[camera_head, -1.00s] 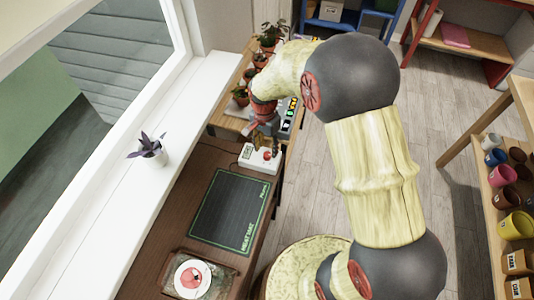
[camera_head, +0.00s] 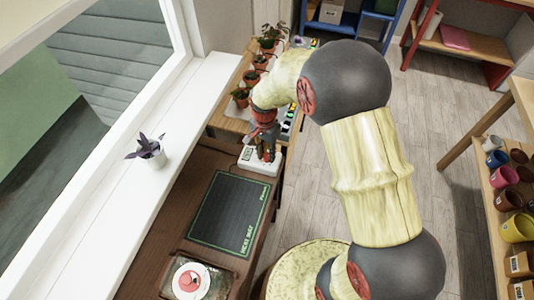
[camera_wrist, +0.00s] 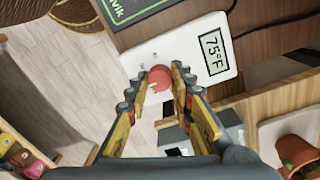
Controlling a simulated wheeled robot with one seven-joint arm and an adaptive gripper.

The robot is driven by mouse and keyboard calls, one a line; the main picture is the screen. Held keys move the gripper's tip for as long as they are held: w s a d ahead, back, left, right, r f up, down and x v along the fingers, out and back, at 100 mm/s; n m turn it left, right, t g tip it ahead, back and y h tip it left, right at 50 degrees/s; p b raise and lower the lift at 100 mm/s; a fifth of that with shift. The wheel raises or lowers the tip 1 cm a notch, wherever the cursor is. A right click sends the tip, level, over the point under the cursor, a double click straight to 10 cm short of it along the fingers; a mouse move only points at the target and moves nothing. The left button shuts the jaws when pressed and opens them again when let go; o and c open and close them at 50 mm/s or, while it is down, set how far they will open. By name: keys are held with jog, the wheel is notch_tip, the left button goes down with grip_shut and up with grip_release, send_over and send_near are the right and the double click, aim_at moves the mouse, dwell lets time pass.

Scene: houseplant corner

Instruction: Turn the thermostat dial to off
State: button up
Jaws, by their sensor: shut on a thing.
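The thermostat (camera_head: 247,160) is a white box on the brown bench, at the far end of the heat mat. In the wrist view the thermostat (camera_wrist: 188,40) shows a display (camera_wrist: 214,52) reading 75°F. Its round red dial (camera_wrist: 160,77) sits between my fingertips. My gripper (camera_wrist: 161,72) is shut on the dial, with one finger on each side. In the head view my gripper (camera_head: 266,152) points down over the thermostat and hides the dial. Any off mark beside the dial cannot be made out.
The dark heat mat (camera_head: 228,212) lies in front of the thermostat. A tray (camera_head: 170,287) with a white saucer is nearer. Several potted plants stand on the wooden table (camera_head: 222,122) beyond. A purple plant (camera_head: 149,152) sits on the white sill. A pot rack is at right.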

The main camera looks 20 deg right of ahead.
grip_shut()
jog(key=shift+p, duration=0.3)
jog(key=n+p, duration=0.2)
jog(key=n, duration=0.2)
jog(key=shift+r+p, duration=0.2)
jog(key=shift+p, duration=0.2)
jog(key=n+p, duration=0.2)
jog(key=n, duration=0.2)
jog(key=shift+p, duration=0.35)
jog(key=n+p, duration=0.2)
jog(key=n, duration=0.2)
jog(key=n+p, duration=0.2)
jog(key=n, duration=0.2)
jog(key=shift+f+t, duration=0.1)
jog(key=shift+t, duration=0.2)
jog(key=shift+n+p, duration=0.8)
jog(key=shift+n, duration=1)
jog(key=shift+f+n, duration=0.1)
jog(key=shift+n, duration=0.2)
